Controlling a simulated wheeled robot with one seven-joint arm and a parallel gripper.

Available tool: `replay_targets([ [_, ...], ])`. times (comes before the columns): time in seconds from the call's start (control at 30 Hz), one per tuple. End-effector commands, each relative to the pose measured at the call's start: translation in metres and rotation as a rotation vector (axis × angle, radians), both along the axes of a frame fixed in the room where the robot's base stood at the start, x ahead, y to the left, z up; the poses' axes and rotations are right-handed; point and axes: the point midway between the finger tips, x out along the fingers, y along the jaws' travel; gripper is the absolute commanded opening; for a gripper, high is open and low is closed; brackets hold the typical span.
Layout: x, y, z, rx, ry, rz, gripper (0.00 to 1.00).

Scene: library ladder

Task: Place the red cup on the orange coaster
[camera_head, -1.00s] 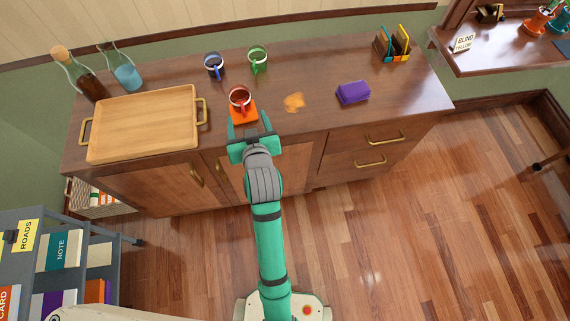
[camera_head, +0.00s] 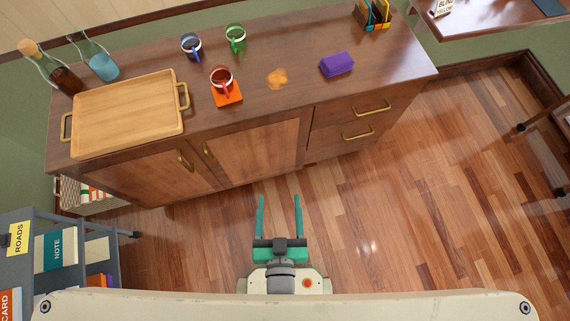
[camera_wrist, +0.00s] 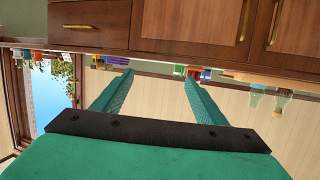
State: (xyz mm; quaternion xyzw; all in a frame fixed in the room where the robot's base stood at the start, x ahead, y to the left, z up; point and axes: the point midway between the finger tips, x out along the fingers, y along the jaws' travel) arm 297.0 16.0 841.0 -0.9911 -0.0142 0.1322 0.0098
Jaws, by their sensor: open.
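The red cup (camera_head: 221,77) stands upright on the wooden cabinet top. It rests on the square orange coaster (camera_head: 228,95), toward the coaster's back edge; from this angle I cannot tell whether its base is wholly on it. My gripper (camera_head: 279,199) is open and empty. It is pulled back in front of the cabinet, over the floor and well apart from the cup. In the wrist view the two teal fingers (camera_wrist: 158,76) are spread with nothing between them.
A wooden tray (camera_head: 128,115) lies left of the coaster. Blue (camera_head: 191,45) and green (camera_head: 235,39) mugs stand behind. An orange spill (camera_head: 277,78) and a purple block (camera_head: 337,64) lie to the right. Bottles stand back left. A grey cart (camera_head: 60,250) is at left.

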Motion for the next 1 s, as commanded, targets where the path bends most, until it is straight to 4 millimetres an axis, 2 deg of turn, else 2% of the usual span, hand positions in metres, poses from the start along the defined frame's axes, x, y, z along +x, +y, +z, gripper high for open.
replay_targets([
  [0.03, -0.017, -0.004, 0.003, -0.005, 0.003, -0.008, 0.66],
  [0.1, -0.033, -0.008, 0.009, -0.013, -0.007, -0.016, 0.66],
  [0.3, -0.062, -0.015, 0.024, -0.024, -0.025, -0.027, 0.66],
  [1.0, -0.066, -0.016, 0.028, -0.025, -0.031, -0.029, 0.66],
])
